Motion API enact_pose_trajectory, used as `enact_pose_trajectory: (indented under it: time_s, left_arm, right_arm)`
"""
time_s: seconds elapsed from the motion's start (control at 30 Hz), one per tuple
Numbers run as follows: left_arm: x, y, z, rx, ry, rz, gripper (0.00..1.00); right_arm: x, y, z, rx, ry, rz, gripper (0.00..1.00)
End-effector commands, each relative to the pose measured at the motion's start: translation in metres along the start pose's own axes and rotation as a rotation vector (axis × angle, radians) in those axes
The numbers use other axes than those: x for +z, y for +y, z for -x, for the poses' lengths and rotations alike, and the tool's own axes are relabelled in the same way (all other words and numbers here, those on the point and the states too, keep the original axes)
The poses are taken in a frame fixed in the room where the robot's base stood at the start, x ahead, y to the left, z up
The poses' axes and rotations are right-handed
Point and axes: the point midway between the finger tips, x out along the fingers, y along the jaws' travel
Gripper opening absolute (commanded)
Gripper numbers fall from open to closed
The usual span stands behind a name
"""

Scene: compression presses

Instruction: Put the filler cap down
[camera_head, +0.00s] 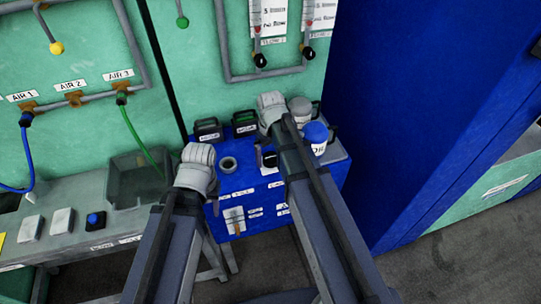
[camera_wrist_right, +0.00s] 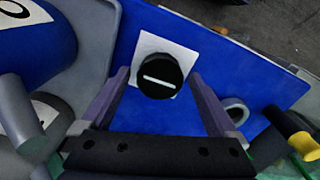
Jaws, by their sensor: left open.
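The filler cap (camera_wrist_right: 160,76) is a round black cap with a white bar on top. It lies on a white square (camera_wrist_right: 146,48) on the blue top of the press unit. In the head view the cap (camera_head: 269,159) shows as a dark shape beside my right arm. My right gripper (camera_wrist_right: 165,90) is open, its fingers apart on either side of the cap with clear gaps. My left gripper (camera_head: 197,165) is open, left of the grey round filler neck (camera_head: 228,164).
Two dark green-black boxes (camera_head: 208,130) stand at the back of the blue unit. A grey bin (camera_head: 136,180) is on the bench at left. A blue panel (camera_head: 400,110) rises at right.

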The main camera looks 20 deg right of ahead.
Motion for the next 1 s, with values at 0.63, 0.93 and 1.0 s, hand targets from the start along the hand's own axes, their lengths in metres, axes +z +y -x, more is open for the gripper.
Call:
enact_pose_trajectory:
  time_s: [0.63,0.93,1.0]
  left_arm:
    - [0.002,-0.003,0.028,0.000,0.000,0.000,0.50]
    - [0.004,-0.007,0.073,0.000,0.000,-0.001,0.50]
    - [0.005,-0.008,0.084,0.000,0.000,-0.001,0.50]
  right_arm:
    - [0.000,0.000,0.029,0.000,0.000,0.000,0.95]
    - [0.000,0.000,0.074,0.000,0.000,0.000,0.95]
    - [0.000,0.000,0.084,0.000,0.000,0.000,0.95]
